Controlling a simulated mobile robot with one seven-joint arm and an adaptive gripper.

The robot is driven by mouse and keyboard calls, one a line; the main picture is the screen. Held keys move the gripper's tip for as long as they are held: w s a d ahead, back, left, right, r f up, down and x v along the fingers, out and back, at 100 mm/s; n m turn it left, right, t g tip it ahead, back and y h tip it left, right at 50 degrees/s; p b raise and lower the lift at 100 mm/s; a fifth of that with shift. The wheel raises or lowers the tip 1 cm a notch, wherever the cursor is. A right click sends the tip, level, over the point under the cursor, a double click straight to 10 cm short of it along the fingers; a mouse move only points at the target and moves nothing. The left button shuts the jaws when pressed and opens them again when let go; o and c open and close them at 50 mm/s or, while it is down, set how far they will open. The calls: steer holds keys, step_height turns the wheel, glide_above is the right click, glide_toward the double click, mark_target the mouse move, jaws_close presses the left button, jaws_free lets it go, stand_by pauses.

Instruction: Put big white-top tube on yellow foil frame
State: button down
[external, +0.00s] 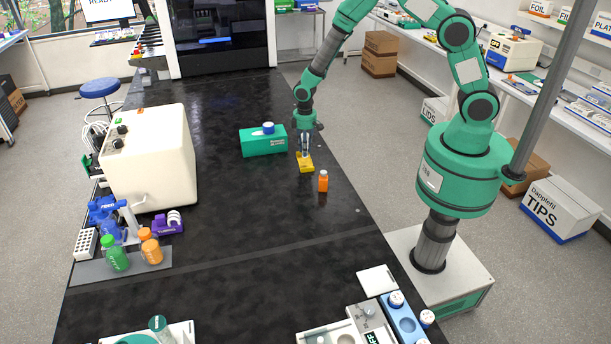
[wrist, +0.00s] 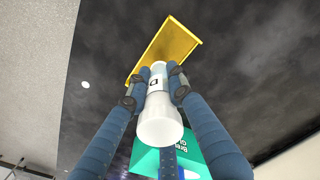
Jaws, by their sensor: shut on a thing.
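My gripper (external: 305,141) is low over the black bench in the external view. In the wrist view its fingers (wrist: 156,84) are shut on the big white-top tube (wrist: 160,124), one on each side. The wide white cap points toward the wrist camera, and a small dark mark shows on the tube's body. The yellow foil frame (external: 306,167) lies on the bench right below the gripper. In the wrist view the frame (wrist: 172,46) is just beyond the tube's far end. I cannot tell whether the tube touches it.
A green box (external: 262,143) with a blue-and-white item on top stands close at left. An orange bottle (external: 323,181) stands just in front at right. A large cream machine (external: 150,160) is farther left. The bench's front middle is clear.

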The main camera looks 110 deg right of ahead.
steer(key=shift+f, duration=1.55)
steer(key=shift+f, duration=0.15)
steer(key=c, duration=1.5)
jaws_free()
steer(key=shift+c, duration=0.2)
steer(key=shift+r, duration=0.2)
step_height(320, 180, up, 12)
